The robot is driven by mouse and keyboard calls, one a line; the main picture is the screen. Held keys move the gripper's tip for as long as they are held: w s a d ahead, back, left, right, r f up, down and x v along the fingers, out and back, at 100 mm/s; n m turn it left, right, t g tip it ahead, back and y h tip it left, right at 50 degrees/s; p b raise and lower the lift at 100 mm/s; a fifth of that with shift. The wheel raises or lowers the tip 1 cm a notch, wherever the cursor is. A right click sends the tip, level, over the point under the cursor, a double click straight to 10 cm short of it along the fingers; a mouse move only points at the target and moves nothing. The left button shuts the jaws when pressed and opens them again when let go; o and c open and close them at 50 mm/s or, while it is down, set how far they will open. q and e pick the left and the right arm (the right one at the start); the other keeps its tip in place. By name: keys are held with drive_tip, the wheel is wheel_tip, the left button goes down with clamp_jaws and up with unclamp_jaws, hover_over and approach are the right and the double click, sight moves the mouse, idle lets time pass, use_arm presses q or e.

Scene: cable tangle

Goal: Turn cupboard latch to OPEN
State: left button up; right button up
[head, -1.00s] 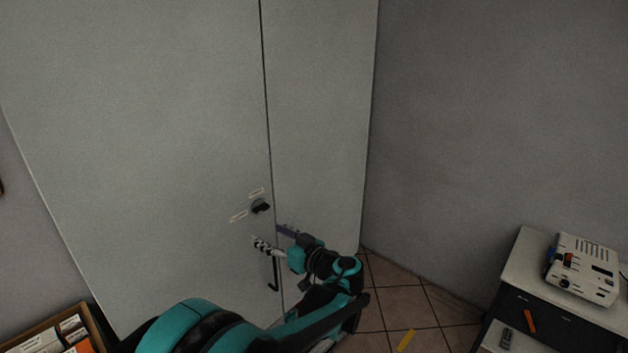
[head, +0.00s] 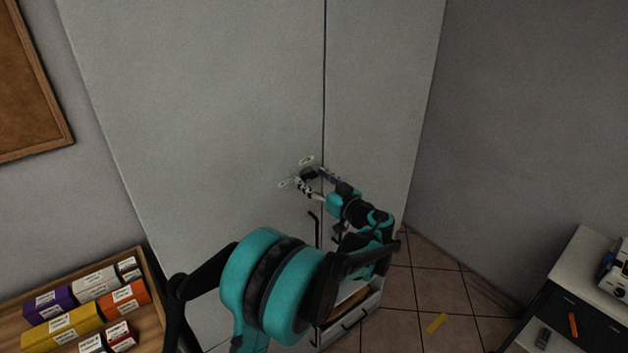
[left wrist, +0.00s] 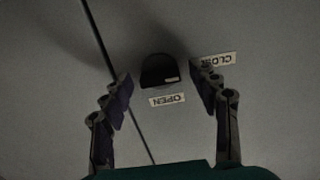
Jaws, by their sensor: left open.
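The cupboard latch is a dark round knob (head: 309,173) on the pale cupboard door (head: 210,110), left of the door seam. In the left wrist view the knob (left wrist: 158,69) has a flat lower edge with a small white mark at its lower right. The OPEN label (left wrist: 167,100) is below it there and the CLOSE label (left wrist: 218,60) to its right, both upside down. My left gripper (head: 318,181) is open at the knob. In the left wrist view its fingers (left wrist: 161,76) stand either side of the knob, with gaps showing. My right gripper is out of view.
A dark handle (head: 315,227) is below the latch. A wooden tray (head: 150,290) with several coloured boxes is at lower left. A side table (head: 567,280) with a white projector (head: 615,272) stands at right. A yellow strip (head: 437,323) lies on the tiled floor.

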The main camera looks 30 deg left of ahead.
use_arm(q)
drive_tip(key=c, duration=1.2)
drive_tip(key=shift+o, duration=0.2)
drive_tip(key=shift+m, duration=0.3)
drive_tip(key=m, duration=0.3)
drive_tip(key=shift+m+b, duration=0.3)
drive_tip(key=shift+b, duration=0.05)
drive_tip(key=m, duration=0.4)
drive_tip(key=shift+m, duration=0.3)
drive_tip(key=m+b, duration=0.1)
drive_tip(key=m, duration=0.8)
drive_tip(key=shift+m, duration=0.3)
